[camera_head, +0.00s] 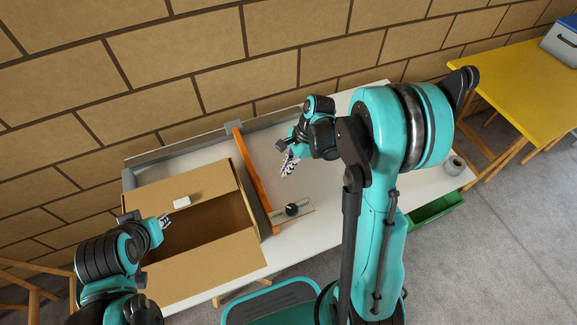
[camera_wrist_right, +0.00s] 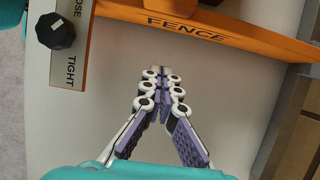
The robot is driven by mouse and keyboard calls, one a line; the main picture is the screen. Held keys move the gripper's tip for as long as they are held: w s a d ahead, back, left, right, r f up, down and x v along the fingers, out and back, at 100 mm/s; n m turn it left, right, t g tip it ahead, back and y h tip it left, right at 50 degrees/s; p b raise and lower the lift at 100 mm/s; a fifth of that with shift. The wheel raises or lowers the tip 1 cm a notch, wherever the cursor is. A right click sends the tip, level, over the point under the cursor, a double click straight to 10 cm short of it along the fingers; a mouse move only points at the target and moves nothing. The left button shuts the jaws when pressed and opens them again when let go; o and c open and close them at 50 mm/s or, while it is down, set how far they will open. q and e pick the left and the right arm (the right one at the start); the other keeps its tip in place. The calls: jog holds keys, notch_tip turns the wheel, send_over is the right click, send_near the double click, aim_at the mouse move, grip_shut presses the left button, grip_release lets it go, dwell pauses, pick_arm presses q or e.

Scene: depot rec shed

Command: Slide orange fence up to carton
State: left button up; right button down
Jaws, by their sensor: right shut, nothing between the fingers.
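The orange fence (camera_head: 254,179) stands on the white table along the right side of the open brown carton (camera_head: 185,194). A narrow strip seems to separate them; I cannot tell whether they touch anywhere. The fence, lettered FENCE, crosses the top of the right wrist view (camera_wrist_right: 250,38). A black knob (camera_head: 292,209) sits on a plate at its near end; the plate reads TIGHT at one end in the wrist view. My right gripper (camera_head: 288,165) is shut and empty, right of the fence and apart from it. My left gripper (camera_head: 165,220) is over the carton; its finger opening is unclear.
A grey rail (camera_head: 180,146) runs along the table's back, by the brick wall. A tape roll (camera_head: 454,166) lies at the table's right end, above a green bin (camera_head: 436,208). A yellow table (camera_head: 520,85) stands at right.

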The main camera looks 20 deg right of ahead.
jog(key=b+x, duration=0.2)
jog(key=x, duration=0.4)
jog(key=shift+a+r, duration=0.15)
jog(key=shift+a, duration=0.45)
jog(key=shift+a+r, duration=0.15)
jog(key=shift+a, duration=0.5)
jog(key=shift+a+r+b, duration=0.1)
jog(key=shift+a+b, duration=0.2)
jog(key=shift+a, duration=0.35)
jog(key=a, duration=0.4)
jog(key=shift+s, duration=0.1)
jog(key=shift+d, duration=0.15)
